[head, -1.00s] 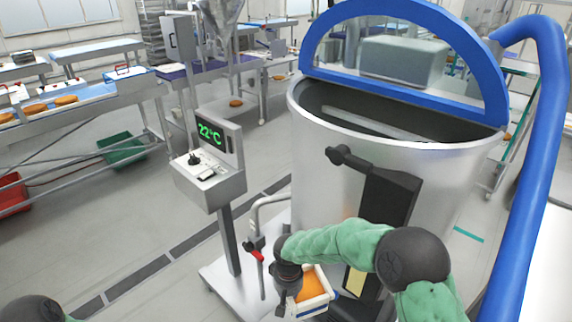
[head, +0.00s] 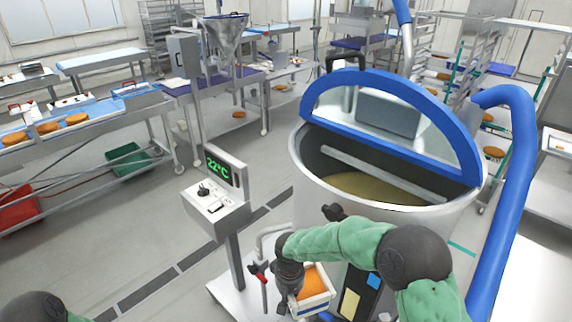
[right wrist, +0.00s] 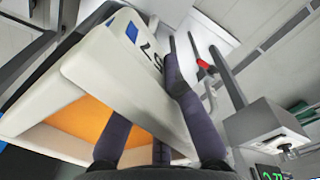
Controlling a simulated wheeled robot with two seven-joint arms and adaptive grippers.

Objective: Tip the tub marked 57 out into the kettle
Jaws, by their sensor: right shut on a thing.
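The kettle (head: 440,214) is a large round steel vessel with a blue-rimmed guard over its open top. A yellowish-brown filling (head: 368,187) shows inside it. A white tub (head: 318,303) with orange contents (head: 312,279) is in front of the kettle, well below its rim. My right gripper (head: 291,290) is shut on the tub's wall. In the right wrist view the tub (right wrist: 125,85) shows a blue mark and a partly hidden dark marking, perhaps 57. One finger is on the inner side and one on the outer. My left gripper is out of view.
A thick blue pipe (head: 515,185) runs down the kettle's right side. A control box (head: 218,203) reading 22°C stands on a post left of the tub. A red-handled valve (head: 259,272) is beside the tub. Open floor lies to the left.

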